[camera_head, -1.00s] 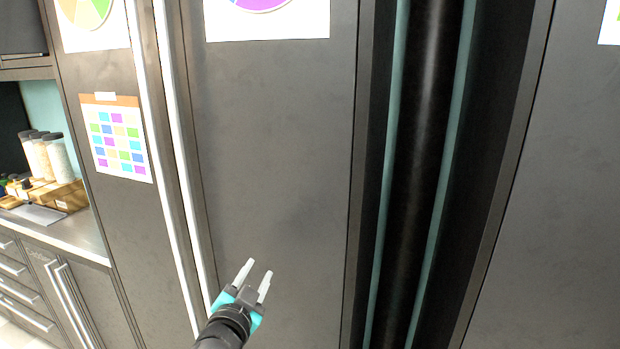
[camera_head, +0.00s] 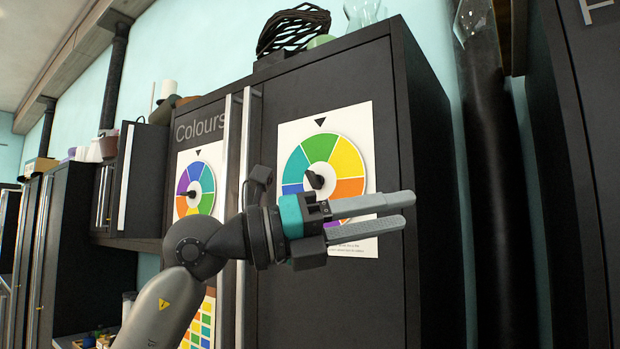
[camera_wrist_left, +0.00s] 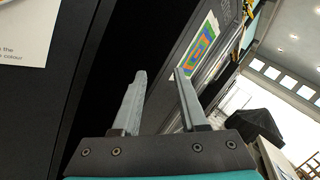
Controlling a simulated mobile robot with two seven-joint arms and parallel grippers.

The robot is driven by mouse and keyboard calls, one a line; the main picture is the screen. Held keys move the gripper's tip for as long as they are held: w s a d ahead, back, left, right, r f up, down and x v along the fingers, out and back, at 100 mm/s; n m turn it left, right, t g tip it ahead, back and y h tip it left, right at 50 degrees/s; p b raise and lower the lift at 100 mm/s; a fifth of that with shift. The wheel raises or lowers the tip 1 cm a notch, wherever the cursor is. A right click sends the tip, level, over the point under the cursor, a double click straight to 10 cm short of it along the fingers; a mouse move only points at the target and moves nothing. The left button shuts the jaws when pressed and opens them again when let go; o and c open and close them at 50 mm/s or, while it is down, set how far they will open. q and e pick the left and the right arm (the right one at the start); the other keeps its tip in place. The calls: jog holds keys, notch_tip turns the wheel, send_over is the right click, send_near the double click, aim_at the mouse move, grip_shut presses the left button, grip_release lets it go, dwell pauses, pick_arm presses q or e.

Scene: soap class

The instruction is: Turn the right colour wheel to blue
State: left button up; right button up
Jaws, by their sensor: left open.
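The right colour wheel (camera_head: 348,159) is on a white poster (camera_head: 362,118) on the dark cabinet door. A black triangle marks its top, where the green segment sits. Teal and blue are at its left, yellow and orange at its right. A black knob (camera_head: 314,180) is near its centre. My left gripper (camera_head: 408,210) is open and empty in front of the poster, hiding the wheel's lower part. Its fingers point right, past the poster's edge. In the left wrist view the fingers (camera_wrist_left: 158,82) are apart, with the poster's corner (camera_wrist_left: 28,22) at the upper left.
A left colour wheel (camera_head: 199,190) is on the neighbouring door. Two long vertical handles (camera_head: 245,130) stand between the doors. A black pipe (camera_head: 488,170) runs right of the cabinet. A dark woven basket (camera_head: 292,30) sits on top.

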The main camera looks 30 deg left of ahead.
pick_arm(q)
jog(key=a+r+n+t+y, duration=0.3)
jog(key=a+r+y, duration=0.1)
jog(key=a+y, duration=0.25)
jog(key=n+t+y, duration=0.2)
jog(key=n+y, duration=0.3)
jog(key=y, duration=0.3)
send_near(308, 176)
jog(key=shift+h, duration=0.25)
jog(key=w+p, duration=0.1)
jog(key=w, duration=0.2)
jog(key=w+p, duration=0.1)
jog(key=w, duration=0.1)
jog(key=w+p, duration=0.2)
jog(key=w, duration=0.1)
jog(key=shift+w+d+f, duration=0.15)
jog(key=shift+w+d, duration=0.15)
jog(key=shift+w, duration=0.45)
pick_arm(e)
jog(key=r, duration=0.2)
jog(key=d+r, duration=0.1)
jog(key=r, duration=0.1)
jog(key=shift+d, duration=0.1)
pick_arm(q)
grip_shut()
pick_arm(e)
jog(key=shift+w, duration=0.1)
